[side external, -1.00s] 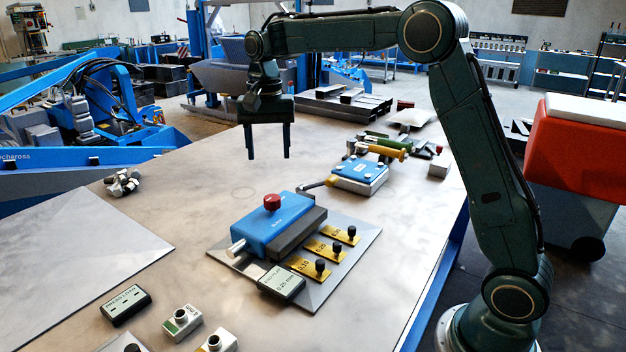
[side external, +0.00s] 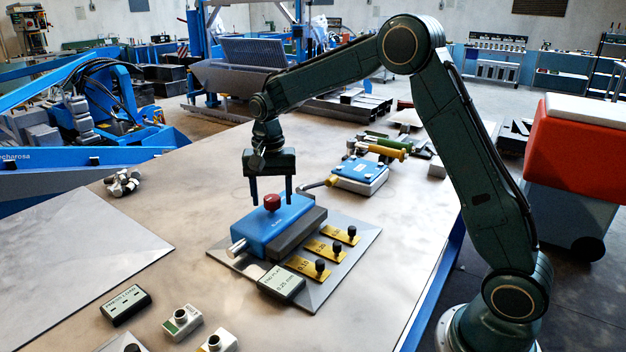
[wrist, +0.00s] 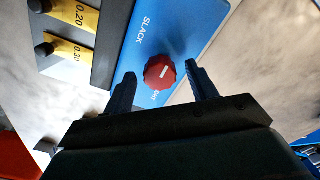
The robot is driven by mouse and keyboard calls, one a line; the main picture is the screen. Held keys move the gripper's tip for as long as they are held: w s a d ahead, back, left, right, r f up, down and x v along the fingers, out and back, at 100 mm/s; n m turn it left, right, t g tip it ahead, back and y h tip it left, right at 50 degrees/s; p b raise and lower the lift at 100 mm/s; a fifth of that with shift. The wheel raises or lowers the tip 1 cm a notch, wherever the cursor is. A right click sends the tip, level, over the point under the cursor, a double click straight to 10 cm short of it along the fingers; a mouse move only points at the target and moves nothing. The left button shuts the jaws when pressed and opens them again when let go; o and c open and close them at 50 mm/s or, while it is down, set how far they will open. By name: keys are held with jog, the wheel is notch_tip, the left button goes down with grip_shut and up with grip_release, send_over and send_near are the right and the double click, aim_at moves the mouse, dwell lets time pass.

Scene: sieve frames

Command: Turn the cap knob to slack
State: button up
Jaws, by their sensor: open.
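The red cap knob (side external: 271,202) stands on top of a blue block (side external: 262,232) on the grey plate. In the wrist view the knob (wrist: 160,72) has a scalloped edge and a white mark. The word SLACK is printed on the blue face beside it, and a second label is partly hidden by the knob. My gripper (side external: 271,202) is open, its fingers pointing down at the knob. In the wrist view the two fingertips (wrist: 160,74) lie on either side of the knob.
Yellow gauge tags with black knobs (side external: 318,248) lie beside the block. A blue box with a handle (side external: 360,175) stands behind.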

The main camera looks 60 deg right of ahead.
jog(key=shift+c, duration=0.5)
jog(key=c, duration=0.9)
